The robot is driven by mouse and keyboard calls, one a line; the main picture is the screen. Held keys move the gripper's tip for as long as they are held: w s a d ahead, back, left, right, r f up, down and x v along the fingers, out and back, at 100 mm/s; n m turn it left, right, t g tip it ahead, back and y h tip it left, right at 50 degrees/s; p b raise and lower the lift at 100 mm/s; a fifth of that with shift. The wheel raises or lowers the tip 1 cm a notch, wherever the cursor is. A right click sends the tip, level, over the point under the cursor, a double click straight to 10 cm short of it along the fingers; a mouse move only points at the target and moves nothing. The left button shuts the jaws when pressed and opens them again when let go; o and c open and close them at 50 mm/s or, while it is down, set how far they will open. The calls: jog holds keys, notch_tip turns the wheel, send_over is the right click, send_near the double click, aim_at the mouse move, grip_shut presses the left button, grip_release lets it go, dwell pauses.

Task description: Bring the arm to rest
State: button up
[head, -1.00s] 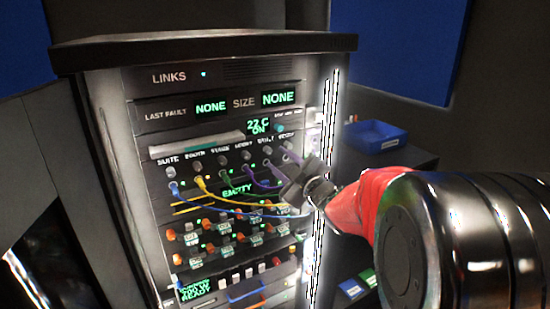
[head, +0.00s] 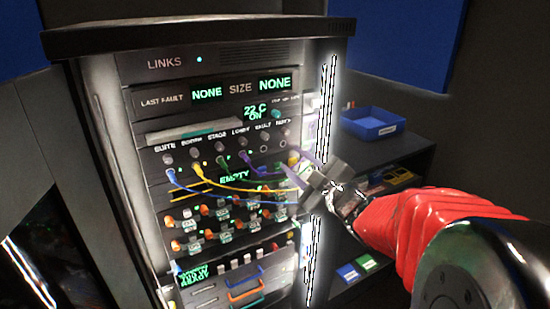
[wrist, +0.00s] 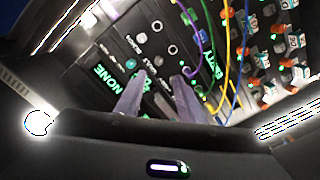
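My gripper (head: 291,159) is in front of the right side of the rack panel (head: 150,190) in the head view. Its two purple fingers are apart with nothing held between them. The wrist view also shows the open gripper (wrist: 160,76), with the panel's sockets and displays beyond the fingertips. My red-sleeved arm reaches in from the lower right. The fingers look clear of the panel, but the exact gap cannot be told.
A blue cable (head: 215,197), a yellow cable (head: 230,189) and further green and purple cables hang in front of the panel near my gripper. A blue bin (head: 373,125) stands on a dark shelf at right, with small boxes (head: 357,267) below.

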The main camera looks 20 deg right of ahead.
jog(key=shift+f, duration=0.1)
jog(key=s+d+f+m+g+h, duration=0.2)
jog(key=d+f+m+g+h, duration=0.2)
jog(key=d+f+m+h, duration=0.35)
jog(key=s+d+f+m+g, duration=0.1)
jog(key=s+f+m+g, duration=0.2)
jog(key=s+f+g, duration=0.35)
jog(key=s+a+m+g+y, duration=0.2)
jog(key=s+a+g+y, duration=0.1)
jog(key=s+a, duration=0.85)
jog(key=s+a+r+n+y, duration=0.1)
jog(key=s+a+r, duration=0.1)
jog(key=a, duration=0.3)
jog(key=s+a+r+t+y, duration=0.1)
jog(key=s+a, duration=0.2)
jog(key=a, duration=0.2)
jog(key=shift+s+a+r+n, duration=0.2)
jog(key=shift+s+r+n, duration=0.05)
jog(key=shift+r+n, duration=0.1)
